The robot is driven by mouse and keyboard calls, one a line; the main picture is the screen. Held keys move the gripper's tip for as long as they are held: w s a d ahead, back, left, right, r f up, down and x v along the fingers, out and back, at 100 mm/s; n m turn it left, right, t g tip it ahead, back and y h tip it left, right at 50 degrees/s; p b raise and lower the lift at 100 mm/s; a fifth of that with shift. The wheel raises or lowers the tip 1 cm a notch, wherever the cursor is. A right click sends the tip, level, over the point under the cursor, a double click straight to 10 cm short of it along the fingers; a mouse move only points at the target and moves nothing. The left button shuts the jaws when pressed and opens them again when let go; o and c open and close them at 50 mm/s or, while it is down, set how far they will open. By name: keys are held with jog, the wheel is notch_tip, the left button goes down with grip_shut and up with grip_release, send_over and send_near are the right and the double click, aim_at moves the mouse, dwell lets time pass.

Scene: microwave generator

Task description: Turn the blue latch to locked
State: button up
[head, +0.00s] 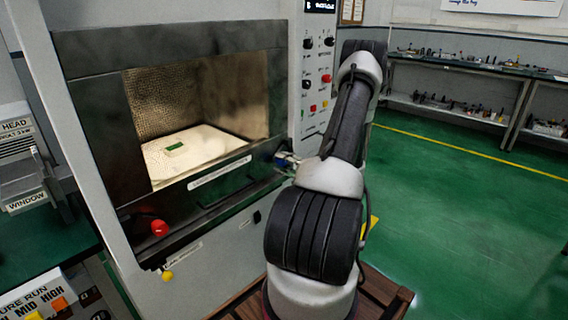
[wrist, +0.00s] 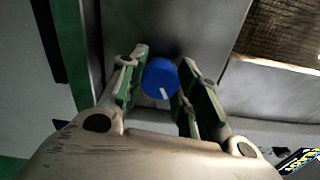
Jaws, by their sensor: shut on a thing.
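The blue latch (wrist: 160,79) is a round blue knob with a white mark on its face, in the upper middle of the wrist view. The white mark points down and slightly right. My gripper (wrist: 160,84) has its green-padded fingers on either side of the knob and is shut on it. In the head view my gripper (head: 287,162) is at the right end of the microwave generator's dark front frame (head: 262,160). My arm and gripper hide the blue latch there.
The lit chamber (head: 205,95) holds a pale plate (head: 200,155) with a small green piece (head: 174,146). A red knob (head: 159,228) and a yellow knob (head: 167,275) are at the lower left. A control panel (head: 318,75) rises behind my arm. Green floor (head: 450,200) lies open at right.

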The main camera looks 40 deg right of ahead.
jog(key=o, duration=1.1)
jog(key=shift+c, duration=0.2)
jog(key=shift+s, duration=0.1)
jog(key=s+d, duration=0.1)
jog(key=s, duration=1)
jog(key=shift+s, duration=0.4)
